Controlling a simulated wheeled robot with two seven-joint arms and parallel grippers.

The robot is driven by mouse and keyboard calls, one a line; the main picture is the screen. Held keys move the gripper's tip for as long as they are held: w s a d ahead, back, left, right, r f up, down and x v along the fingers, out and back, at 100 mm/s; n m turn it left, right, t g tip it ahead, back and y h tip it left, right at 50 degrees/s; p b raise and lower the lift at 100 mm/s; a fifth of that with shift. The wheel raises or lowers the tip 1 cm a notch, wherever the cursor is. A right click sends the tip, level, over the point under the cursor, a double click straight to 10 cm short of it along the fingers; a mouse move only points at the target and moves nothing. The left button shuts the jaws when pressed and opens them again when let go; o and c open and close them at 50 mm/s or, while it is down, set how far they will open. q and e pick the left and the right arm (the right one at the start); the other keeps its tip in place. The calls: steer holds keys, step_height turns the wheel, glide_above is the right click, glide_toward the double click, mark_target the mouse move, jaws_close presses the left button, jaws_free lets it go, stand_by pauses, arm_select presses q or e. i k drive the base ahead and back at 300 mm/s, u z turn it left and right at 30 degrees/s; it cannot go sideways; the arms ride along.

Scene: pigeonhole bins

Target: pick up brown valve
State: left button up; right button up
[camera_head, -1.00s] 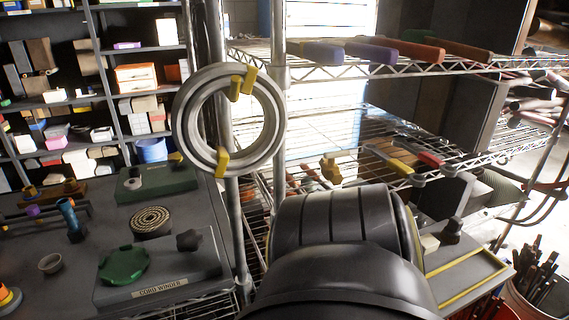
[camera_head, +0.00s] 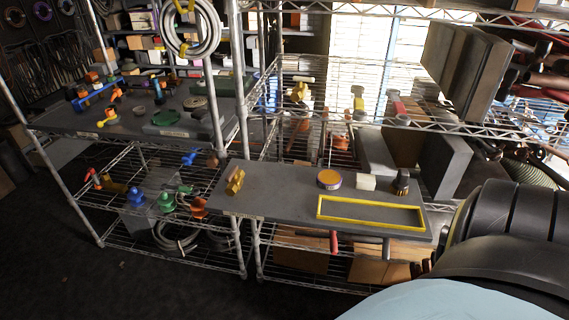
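A dull brownish valve-like piece (camera_head: 114,187) lies beside the red one, and a small brown piece (camera_head: 212,160) shows near the blue one. A brass-yellow fitting (camera_head: 235,180) stands on the grey board at centre. I cannot tell for sure which is the brown valve. Neither gripper is in view; only a black link of my arm shows at lower right.
A yellow rectangular frame (camera_head: 371,212), a round orange-topped tin (camera_head: 329,179) and a dark bottle (camera_head: 401,182) are on the grey board. Metal uprights (camera_head: 245,135) separate the shelf bays. Dark floor (camera_head: 120,285) is clear at lower left.

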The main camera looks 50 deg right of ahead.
mark_target(235, 186)
steer(key=u, duration=0.05)
steer(key=k, duration=0.25)
steer(key=z, duration=0.75)
